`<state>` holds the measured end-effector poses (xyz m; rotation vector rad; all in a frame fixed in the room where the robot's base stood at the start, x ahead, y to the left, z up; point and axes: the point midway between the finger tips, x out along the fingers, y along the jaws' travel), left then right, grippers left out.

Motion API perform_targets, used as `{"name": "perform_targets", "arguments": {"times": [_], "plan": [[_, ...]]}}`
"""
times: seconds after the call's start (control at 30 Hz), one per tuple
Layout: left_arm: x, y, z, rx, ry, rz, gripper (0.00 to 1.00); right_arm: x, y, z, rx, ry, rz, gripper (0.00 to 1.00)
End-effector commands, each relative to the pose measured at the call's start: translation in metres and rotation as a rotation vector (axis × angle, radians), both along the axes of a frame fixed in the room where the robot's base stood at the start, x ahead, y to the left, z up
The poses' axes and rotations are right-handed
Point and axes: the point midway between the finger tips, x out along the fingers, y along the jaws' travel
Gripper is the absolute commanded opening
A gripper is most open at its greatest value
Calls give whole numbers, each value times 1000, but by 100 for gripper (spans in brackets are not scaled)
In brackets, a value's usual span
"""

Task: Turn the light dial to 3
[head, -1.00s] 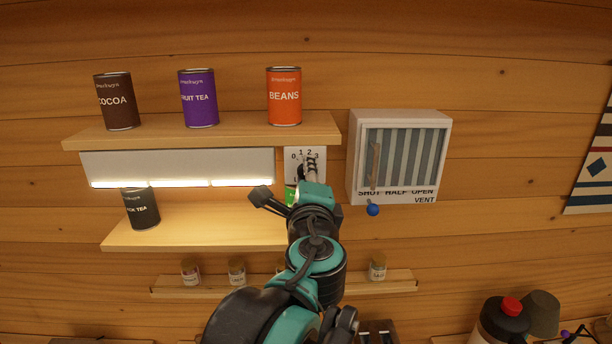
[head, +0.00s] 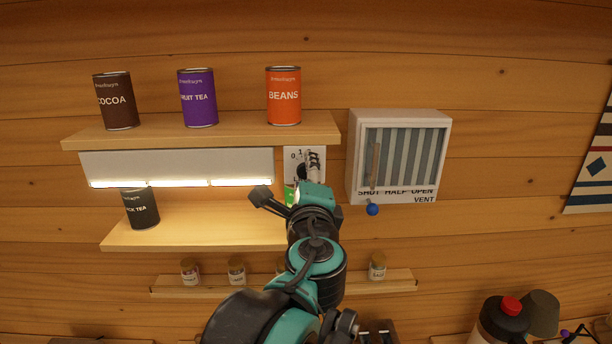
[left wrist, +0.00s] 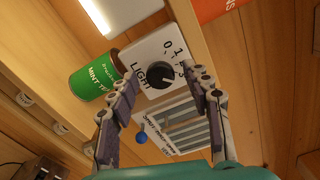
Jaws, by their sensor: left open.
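The light dial is a black round knob (left wrist: 155,76) on a white plate (left wrist: 146,53) printed LIGHT and numbered. In the head view the plate (head: 291,155) is partly hidden by my left gripper (head: 313,162). The left wrist view shows the left gripper (left wrist: 160,80) open, its two fingers apart on either side of the knob. I cannot tell whether they touch it, or exactly which number the knob points to. The strip lamp (head: 180,165) under the upper shelf is lit. My right gripper is not in view.
The upper shelf (head: 230,130) with several cans is just above the dial. A green mint tea can (left wrist: 93,77) stands beside the plate. A white vent box (head: 400,115) with a blue-ended lever (head: 372,209) is to the right. A spice-jar shelf (head: 330,284) is below.

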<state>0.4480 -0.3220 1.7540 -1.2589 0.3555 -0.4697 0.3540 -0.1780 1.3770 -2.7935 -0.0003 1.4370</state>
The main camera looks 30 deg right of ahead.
Motion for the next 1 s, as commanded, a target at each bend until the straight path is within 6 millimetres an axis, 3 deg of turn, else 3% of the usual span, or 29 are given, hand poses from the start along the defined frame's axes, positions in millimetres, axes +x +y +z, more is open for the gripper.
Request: {"name": "perform_targets", "arguments": {"times": [0.53,0.7,1.0], "plan": [[-87,52,-1,0,0,-4,49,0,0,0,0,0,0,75],[-99,60,-1,0,0,-2,49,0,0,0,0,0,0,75],[-100,61,-1,0,0,-1,49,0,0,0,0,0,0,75]]}}
